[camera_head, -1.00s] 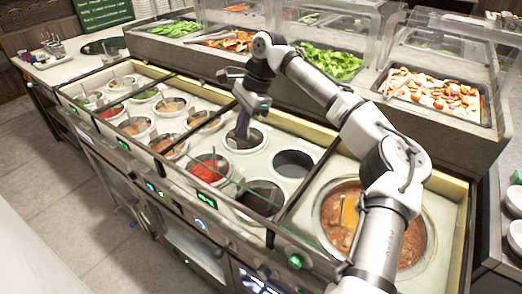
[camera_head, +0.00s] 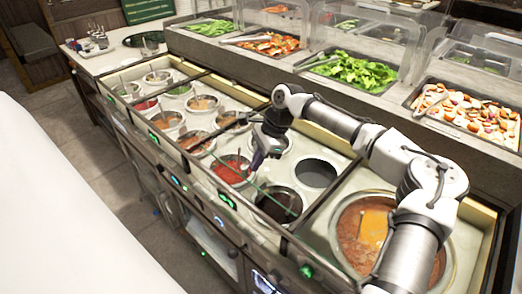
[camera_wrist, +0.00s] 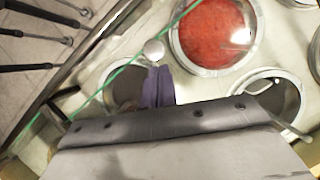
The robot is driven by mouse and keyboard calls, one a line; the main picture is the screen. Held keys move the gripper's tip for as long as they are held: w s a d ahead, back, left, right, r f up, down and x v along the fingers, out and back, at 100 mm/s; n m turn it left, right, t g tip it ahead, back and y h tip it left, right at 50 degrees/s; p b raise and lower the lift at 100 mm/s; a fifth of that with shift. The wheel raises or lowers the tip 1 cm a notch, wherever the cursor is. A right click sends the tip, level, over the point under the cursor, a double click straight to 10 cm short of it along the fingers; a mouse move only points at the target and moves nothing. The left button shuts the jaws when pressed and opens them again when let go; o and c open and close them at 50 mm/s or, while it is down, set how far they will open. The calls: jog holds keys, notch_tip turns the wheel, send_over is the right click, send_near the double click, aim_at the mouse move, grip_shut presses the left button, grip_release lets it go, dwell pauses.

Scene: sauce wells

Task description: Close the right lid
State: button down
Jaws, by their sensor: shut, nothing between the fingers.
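A thin green edge, which looks like the rim of a clear glass lid, runs diagonally across the wrist view (camera_wrist: 123,67), just beside my fingertips. The glass is hard to make out, and I cannot tell how far it is open. My gripper (camera_head: 258,163) is shut and empty, with purple fingers, low over the middle section of the sauce counter (camera_head: 318,218). It is just right of the red sauce well (camera_head: 230,172). In the wrist view my gripper (camera_wrist: 158,85) points toward a round silvery knob (camera_wrist: 154,50); I cannot tell whether they touch.
A dark well (camera_head: 278,204) and a grey empty well (camera_head: 316,173) lie right of my gripper. A large soup pot (camera_head: 350,222) with an orange piece in it fills the right section. Clear-hooded salad trays (camera_head: 355,70) stand behind.

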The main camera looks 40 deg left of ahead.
aim_at(243, 170)
jog(key=shift+f, duration=0.15)
jog(key=s+p, duration=0.1)
jog(key=s, duration=0.1)
jog(key=s+p, duration=0.1)
jog(key=s, duration=0.1)
jog(key=shift+s+a+p, duration=0.2)
jog(key=shift+s+p, duration=0.1)
jog(key=shift+p, duration=0.1)
jog(key=shift+s, duration=0.4)
jog(key=shift+r+p, duration=0.4)
jog(key=shift+p, duration=0.15)
jog(key=p+v, duration=0.1)
jog(key=v, duration=0.8)
jog(key=shift+w+d+p, duration=0.15)
jog(key=shift+w+p, duration=0.2)
